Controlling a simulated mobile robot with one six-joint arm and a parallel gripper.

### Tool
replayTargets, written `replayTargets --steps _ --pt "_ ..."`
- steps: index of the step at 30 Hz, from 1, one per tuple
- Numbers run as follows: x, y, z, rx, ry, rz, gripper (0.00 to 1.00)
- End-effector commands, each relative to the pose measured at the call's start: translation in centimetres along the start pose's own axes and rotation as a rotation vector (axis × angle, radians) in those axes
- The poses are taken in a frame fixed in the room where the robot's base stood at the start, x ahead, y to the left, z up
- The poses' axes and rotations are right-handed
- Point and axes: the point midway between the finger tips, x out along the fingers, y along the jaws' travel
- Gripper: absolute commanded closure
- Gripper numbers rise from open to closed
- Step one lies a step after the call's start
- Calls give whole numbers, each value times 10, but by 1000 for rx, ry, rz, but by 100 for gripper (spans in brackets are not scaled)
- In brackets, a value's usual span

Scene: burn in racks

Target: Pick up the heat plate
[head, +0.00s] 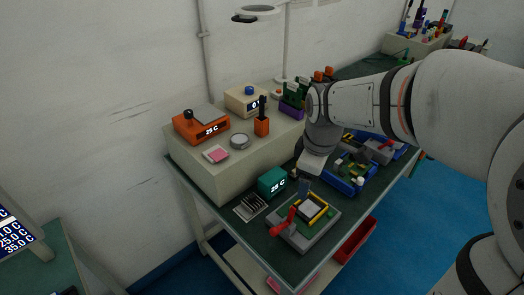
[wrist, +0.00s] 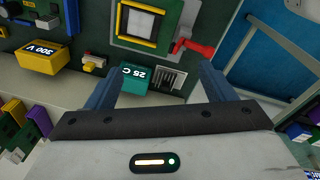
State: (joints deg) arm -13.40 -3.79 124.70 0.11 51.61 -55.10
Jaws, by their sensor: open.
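Two units show a "25 C" display, and I cannot tell for certain which is the heat plate. One is a small teal box (head: 271,182) on the green bench top, with a grey finned plate (head: 250,206) beside it. The other is an orange box (head: 201,125) with a grey top plate, on the raised beige shelf. My gripper (head: 303,187) is open and empty, just right of the teal box. In the wrist view the teal box (wrist: 135,78) and finned plate (wrist: 170,80) appear between my open fingers (wrist: 160,72), apart from them.
A grey fixture (head: 322,235) with a yellow frame and red handle stands right in front of my gripper. Blue trays (head: 345,182) lie to the right. The beige shelf (head: 205,172) rises behind, with a pink pad (head: 216,154) on top. A red bin (head: 357,240) sits below.

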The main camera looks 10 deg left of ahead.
Motion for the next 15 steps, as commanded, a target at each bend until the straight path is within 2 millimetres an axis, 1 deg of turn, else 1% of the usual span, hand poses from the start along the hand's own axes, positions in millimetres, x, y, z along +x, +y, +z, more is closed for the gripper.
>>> replayTargets --steps 1,2,3,6,9,10,12,15 --pt "23 5 -23 -161 -9 -24 24" --pt "32 7 -35 -258 -12 -34 24" --pt "45 10 -52 -384 -14 -48 24" --pt "76 12 -90 -676 -15 -79 24" --pt "104 10 -120 -913 -12 -106 24" --pt "111 9 -127 -970 -11 -113 24" --pt "124 7 -141 -1081 -7 -125 24" --pt "135 4 -152 -1180 -4 -136 24"
